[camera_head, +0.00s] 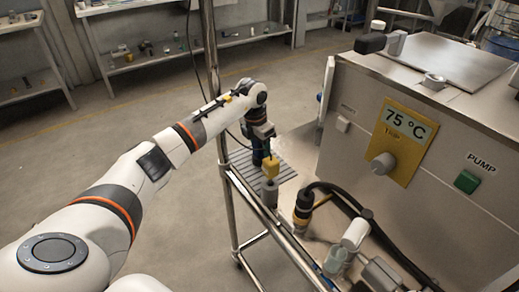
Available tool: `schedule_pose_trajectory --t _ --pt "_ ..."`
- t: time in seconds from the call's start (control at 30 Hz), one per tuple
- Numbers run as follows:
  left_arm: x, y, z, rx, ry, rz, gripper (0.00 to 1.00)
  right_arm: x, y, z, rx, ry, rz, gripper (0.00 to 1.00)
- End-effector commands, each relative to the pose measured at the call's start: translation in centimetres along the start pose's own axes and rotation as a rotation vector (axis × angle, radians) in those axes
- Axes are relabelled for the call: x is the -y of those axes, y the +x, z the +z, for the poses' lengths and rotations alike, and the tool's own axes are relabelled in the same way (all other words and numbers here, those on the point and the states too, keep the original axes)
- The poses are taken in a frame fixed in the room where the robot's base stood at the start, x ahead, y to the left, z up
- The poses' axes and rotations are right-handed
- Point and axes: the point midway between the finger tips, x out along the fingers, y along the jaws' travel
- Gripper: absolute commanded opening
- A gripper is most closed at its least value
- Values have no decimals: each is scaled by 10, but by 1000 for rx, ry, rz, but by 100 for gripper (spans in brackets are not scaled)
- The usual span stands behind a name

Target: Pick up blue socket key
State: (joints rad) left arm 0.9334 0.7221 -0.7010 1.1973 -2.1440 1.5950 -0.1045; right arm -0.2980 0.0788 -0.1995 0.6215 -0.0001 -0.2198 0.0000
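My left arm reaches in from the left, and its dark gripper (264,152) points down over the cart's near left edge. The gripper is small and dark here, and I cannot tell whether its fingers are open or shut. Right beneath it is a yellow block-like piece (271,168) above a grey cylinder (269,193). I cannot tell whether the fingers touch the yellow piece. I cannot clearly make out a blue socket key; it may be hidden by the gripper or too small. My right gripper is not in view.
A metal cart (285,237) with upright posts carries a steel unit (350,110) with a "75 °C" panel (400,135) and a green pump button (467,181). A black hose with a yellow-collared fitting (303,208) lies close right of the gripper. Shelves stand behind; the floor left is clear.

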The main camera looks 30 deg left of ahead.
Motion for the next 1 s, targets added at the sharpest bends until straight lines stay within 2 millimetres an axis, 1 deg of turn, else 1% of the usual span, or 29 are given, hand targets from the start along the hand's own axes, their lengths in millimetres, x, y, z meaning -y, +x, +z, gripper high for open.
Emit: schedule_pose_trajectory --t 0.03,0.2,0.3,0.53,0.63,0.77,0.9,1.0 --pt "0 0 0 0 0 0 42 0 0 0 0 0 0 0" --pt "0 0 0 0 0 0 14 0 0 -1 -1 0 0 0" --pt "0 0 0 0 0 0 0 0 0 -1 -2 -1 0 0" --pt "0 -2 -1 -2 0 -1 0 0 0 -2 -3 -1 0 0" --pt "1 -11 -2 -4 0 -3 0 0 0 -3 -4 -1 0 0" --pt "1 -34 -6 -6 0 -3 0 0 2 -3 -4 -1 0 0" --pt "1 -64 -11 -6 0 -3 0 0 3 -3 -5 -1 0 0" --pt "0 -80 -13 -5 0 -3 0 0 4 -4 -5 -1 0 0"
